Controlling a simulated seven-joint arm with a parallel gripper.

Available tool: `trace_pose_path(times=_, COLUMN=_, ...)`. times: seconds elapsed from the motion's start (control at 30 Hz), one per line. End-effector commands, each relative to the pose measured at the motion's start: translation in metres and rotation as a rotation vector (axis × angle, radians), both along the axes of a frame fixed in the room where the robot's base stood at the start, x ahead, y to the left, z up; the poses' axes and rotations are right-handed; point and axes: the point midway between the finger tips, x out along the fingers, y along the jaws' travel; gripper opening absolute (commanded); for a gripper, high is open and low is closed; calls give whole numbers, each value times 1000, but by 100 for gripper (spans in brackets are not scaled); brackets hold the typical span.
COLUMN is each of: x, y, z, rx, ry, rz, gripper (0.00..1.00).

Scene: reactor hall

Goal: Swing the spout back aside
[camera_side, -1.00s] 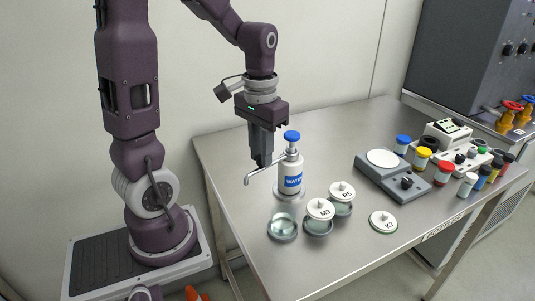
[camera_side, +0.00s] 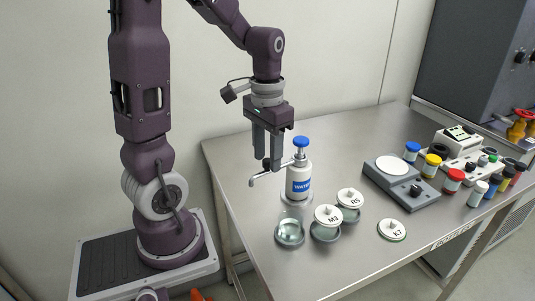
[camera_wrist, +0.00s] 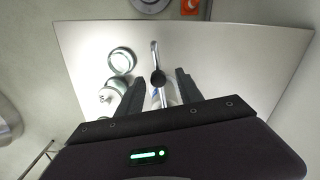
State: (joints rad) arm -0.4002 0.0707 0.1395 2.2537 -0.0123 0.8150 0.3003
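The white water bottle (camera_side: 299,182) with a blue cap (camera_side: 300,142) stands upright on the steel table. Its thin metal spout (camera_side: 265,178) sticks out to the left with a bent tip, to the left of the open glass dish (camera_side: 289,232). A small dark knob shows on the spout (camera_wrist: 155,55) in the wrist view. My gripper (camera_side: 267,162) points down at the spout, left of the bottle. Its fingers are apart, one on either side of the spout (camera_wrist: 159,92), with a gap to each. The bottle is partly hidden by my gripper in the wrist view.
Lidded dishes M3 (camera_side: 327,217) and R5 (camera_side: 349,198) stand right of the glass dish; the lid K7 (camera_side: 391,230) lies farther right. A grey scale (camera_side: 401,185) and several coloured-cap jars are at the right. The table's left rear is clear.

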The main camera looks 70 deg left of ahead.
Motion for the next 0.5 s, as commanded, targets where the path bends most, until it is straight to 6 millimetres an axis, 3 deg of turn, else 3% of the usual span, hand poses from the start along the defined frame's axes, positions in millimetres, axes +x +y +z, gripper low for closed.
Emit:
trace_pose_path(times=0.27, x=1, y=0, z=6, rx=-1, ry=-1, rz=-1, gripper=43)
trace_pose_path(times=0.5, x=1, y=0, z=55, rx=1, ry=-5, rz=0, gripper=43)
